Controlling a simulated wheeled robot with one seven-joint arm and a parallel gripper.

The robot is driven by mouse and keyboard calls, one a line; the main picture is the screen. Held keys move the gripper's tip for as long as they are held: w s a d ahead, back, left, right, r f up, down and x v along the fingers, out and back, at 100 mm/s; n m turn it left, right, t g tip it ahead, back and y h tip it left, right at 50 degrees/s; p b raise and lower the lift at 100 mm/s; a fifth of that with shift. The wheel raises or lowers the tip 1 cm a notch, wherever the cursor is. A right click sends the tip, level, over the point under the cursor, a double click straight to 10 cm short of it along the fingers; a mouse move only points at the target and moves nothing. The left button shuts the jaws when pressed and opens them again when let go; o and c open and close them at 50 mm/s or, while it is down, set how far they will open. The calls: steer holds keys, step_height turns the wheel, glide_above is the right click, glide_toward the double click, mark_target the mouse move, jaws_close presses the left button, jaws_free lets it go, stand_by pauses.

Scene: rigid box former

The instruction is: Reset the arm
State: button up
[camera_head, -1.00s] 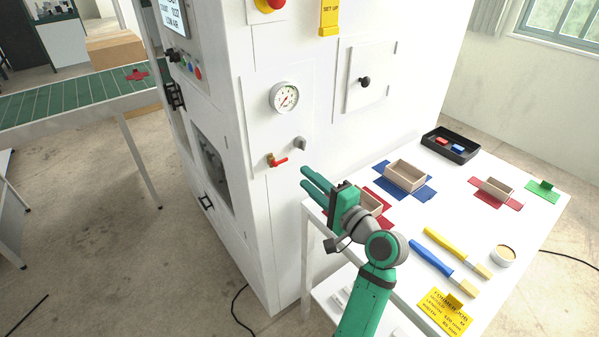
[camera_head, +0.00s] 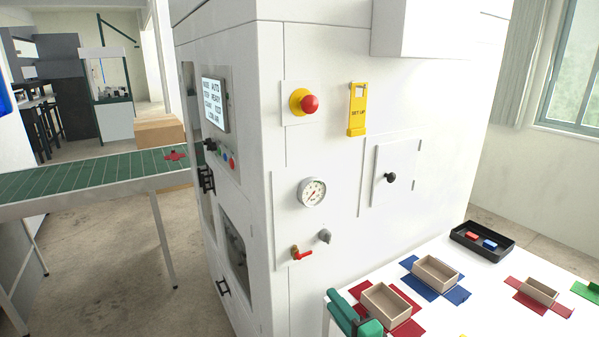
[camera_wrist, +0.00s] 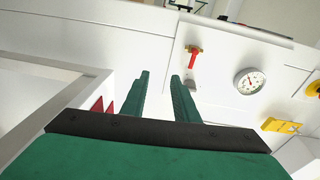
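My gripper (camera_wrist: 158,88) shows in the wrist view as two green fingers standing apart, with nothing between them. It is open and empty. The fingers point toward the white machine front, near the red valve handle (camera_wrist: 192,60). I cannot tell the exact distance; no contact shows. In the head view only a green part of my arm (camera_head: 345,314) shows at the bottom edge, in front of the table's near left corner. The rest of my arm is out of that frame.
The white machine carries a pressure gauge (camera_head: 312,192), red stop button (camera_head: 310,104) and yellow tag (camera_head: 357,110). The white table (camera_head: 488,287) at right bears a box on a red blank (camera_head: 407,328), one on a blue blank (camera_head: 456,295) and a black tray (camera_head: 507,252).

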steer(key=s+a+f+n+g+h, duration=0.15)
steer(key=s+f+h, duration=0.25)
steer(key=s+f, duration=0.65)
steer(key=s+a+f+n+h, duration=0.2)
steer(key=s+f+h, duration=0.1)
steer(key=s+f, duration=0.8)
steer(key=s+a+r+n, duration=0.1)
steer(key=s+a+n, duration=0.1)
steer(key=s, duration=0.5)
steer(key=s+a+r+n, duration=0.2)
steer(key=s+n, duration=0.2)
steer(key=s, duration=0.4)
steer(key=s+a+r+n+t, duration=0.1)
steer(key=s+a+r+n, duration=0.1)
steer(key=s, duration=0.6)
steer(key=shift+a+n, duration=0.3)
steer(key=shift+n, duration=0.35)
steer(key=shift+o, duration=0.2)
